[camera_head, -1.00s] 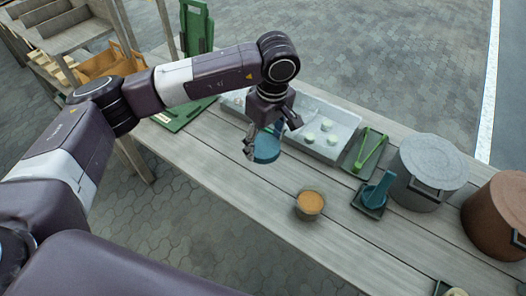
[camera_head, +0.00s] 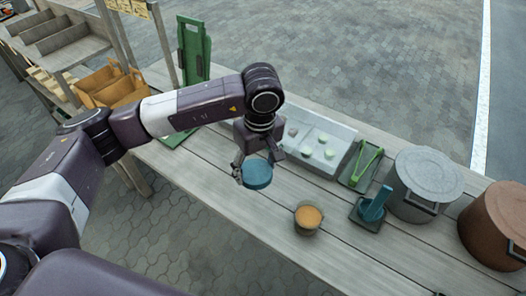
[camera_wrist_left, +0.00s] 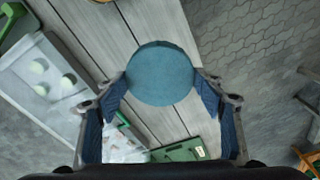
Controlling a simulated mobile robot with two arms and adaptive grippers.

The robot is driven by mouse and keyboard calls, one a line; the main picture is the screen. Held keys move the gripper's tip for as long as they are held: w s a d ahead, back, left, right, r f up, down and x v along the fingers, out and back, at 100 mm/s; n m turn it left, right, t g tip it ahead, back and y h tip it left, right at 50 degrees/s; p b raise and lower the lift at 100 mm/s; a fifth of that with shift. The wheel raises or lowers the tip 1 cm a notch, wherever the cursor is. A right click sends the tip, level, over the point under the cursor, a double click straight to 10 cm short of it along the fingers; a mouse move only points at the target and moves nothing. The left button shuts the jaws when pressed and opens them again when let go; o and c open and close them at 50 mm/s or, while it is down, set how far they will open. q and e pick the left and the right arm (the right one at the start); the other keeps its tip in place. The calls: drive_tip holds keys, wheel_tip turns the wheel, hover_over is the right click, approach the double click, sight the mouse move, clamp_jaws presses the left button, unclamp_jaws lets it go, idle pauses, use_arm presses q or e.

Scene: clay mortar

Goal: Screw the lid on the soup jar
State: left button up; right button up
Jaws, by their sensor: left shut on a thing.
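The soup jar (camera_head: 307,217) stands upright and uncovered on the wooden table, with orange soup showing at its top. The round blue lid (camera_head: 257,174) is in my left gripper (camera_head: 256,168), held above the table to the left of the jar. In the left wrist view the lid (camera_wrist_left: 160,74) sits between the two fingertips of the gripper (camera_wrist_left: 162,88), its flat face toward the camera. The underside of the lid is hidden. My right gripper is not in view.
A pale tray (camera_head: 341,142) with several round pieces lies behind the jar. Green tongs (camera_head: 367,162), a blue utensil on a holder (camera_head: 374,206), a grey lidded pot (camera_head: 424,187) and a brown pot (camera_head: 495,227) stand to the right. The table (camera_head: 215,190) is bare around the jar.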

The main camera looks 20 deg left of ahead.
use_arm(q)
drive_tip(key=s+a+f+m, duration=0.2)
drive_tip(key=s+f+m, duration=0.2)
drive_tip(key=s, duration=0.4)
drive_tip(key=s+a+f+m+h, duration=0.1)
drive_tip(key=s+f+m, duration=0.3)
drive_tip(key=s, duration=0.4)
drive_tip(key=shift+a+m+t, duration=0.4)
drive_tip(key=shift+a+m, duration=0.15)
drive_tip(key=shift+m, duration=0.35)
drive_tip(key=shift+f, duration=0.1)
